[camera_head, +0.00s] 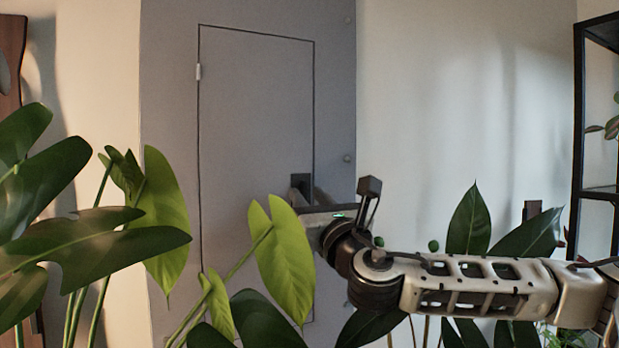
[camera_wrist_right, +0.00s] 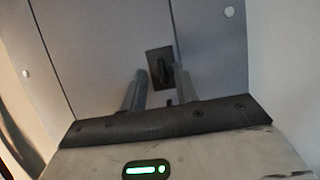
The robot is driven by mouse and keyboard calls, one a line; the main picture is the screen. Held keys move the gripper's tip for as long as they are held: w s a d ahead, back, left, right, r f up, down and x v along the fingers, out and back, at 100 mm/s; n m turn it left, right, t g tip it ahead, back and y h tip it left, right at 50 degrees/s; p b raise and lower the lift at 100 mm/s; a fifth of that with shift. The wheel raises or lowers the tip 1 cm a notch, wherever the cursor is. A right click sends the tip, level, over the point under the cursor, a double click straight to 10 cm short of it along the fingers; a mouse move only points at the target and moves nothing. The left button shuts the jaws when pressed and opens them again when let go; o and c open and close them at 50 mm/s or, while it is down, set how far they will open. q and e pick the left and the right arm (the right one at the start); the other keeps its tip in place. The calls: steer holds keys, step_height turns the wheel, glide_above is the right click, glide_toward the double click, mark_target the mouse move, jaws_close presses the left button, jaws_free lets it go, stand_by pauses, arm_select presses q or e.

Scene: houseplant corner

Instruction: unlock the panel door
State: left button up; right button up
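The grey panel door (camera_head: 255,110) is a flush rectangle in a grey wall panel, shut, with a hinge on its left edge. A dark lock plate (camera_head: 300,181) sits low near its right edge. In the right wrist view, the plate (camera_wrist_right: 152,55) carries a dark turn piece (camera_wrist_right: 161,72). My right gripper (camera_head: 312,192) is at the plate, partly hidden by a leaf in the head view. In the right wrist view, its fingers (camera_wrist_right: 160,80) are apart, with the turn piece between their tips. I cannot tell whether they touch it. My left gripper is not in view.
Large dark leaves (camera_head: 80,240) fill the left front. A bright green leaf (camera_head: 284,262) stands before the door beside my right wrist. More dark leaves (camera_head: 470,225) are behind my right forearm. A black shelf (camera_head: 580,120) stands at the right edge.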

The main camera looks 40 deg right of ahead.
steer(key=shift+w+d+r+p, duration=0.25)
steer(key=shift+w+r+p, duration=0.1)
steer(key=shift+p, duration=0.3)
steer(key=shift+f, duration=0.1)
jaws_close()
steer(key=shift+f, duration=0.1)
